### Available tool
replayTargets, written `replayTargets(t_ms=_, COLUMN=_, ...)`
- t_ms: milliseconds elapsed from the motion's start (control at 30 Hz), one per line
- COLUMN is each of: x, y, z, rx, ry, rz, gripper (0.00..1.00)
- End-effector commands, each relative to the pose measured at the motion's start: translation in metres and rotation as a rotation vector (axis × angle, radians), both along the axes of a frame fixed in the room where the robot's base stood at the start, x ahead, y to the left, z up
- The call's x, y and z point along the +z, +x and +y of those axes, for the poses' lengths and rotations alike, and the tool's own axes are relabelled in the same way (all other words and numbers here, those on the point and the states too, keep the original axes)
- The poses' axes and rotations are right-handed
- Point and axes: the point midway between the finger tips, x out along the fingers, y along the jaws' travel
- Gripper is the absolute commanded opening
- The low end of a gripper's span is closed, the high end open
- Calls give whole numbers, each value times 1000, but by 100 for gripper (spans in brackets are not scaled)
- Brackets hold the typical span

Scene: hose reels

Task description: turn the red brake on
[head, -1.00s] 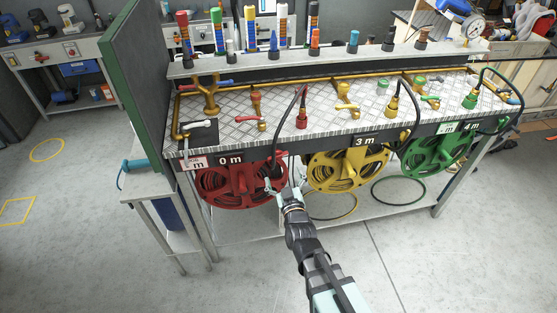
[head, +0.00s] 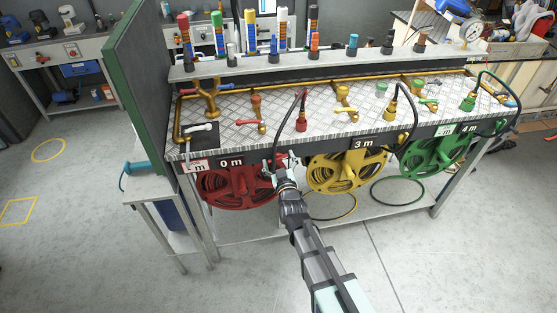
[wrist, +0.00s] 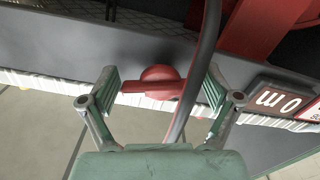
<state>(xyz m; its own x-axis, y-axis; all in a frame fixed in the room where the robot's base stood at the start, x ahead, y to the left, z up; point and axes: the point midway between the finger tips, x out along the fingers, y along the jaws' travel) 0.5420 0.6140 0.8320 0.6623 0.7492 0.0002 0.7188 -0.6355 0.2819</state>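The red brake (wrist: 160,82), a round red knob with a flat lever, sits on the grey front rail of the bench in the wrist view. Its lever lies roughly level in that picture. My gripper (wrist: 164,88) is open, with one finger on either side of the brake and no clear contact. A dark hose (wrist: 198,75) passes between the fingers, in front of the brake's right side. In the head view my gripper (head: 283,166) is at the rail, right of the red reel (head: 236,185), and hides the brake.
The 0 m sign (wrist: 283,100) is beside the right finger in the wrist view. The yellow reel (head: 345,170) is just right of my gripper, and the green reel (head: 438,153) is farther right. Brass valves stand on the metal bench top (head: 325,118). The floor in front is clear.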

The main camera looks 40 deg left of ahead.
Motion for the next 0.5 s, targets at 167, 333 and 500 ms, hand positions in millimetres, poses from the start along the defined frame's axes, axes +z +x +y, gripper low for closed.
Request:
replayTargets(t_ms=167, x=0, y=0, z=0, rx=0, ry=0, rz=0, gripper=42)
replayTargets(t_ms=333, x=-2, y=0, z=0, rx=0, ry=8, rz=8, gripper=42)
replayTargets(t_ms=500, x=-6, y=-1, z=0, rx=0, ry=61, rz=64, gripper=42)
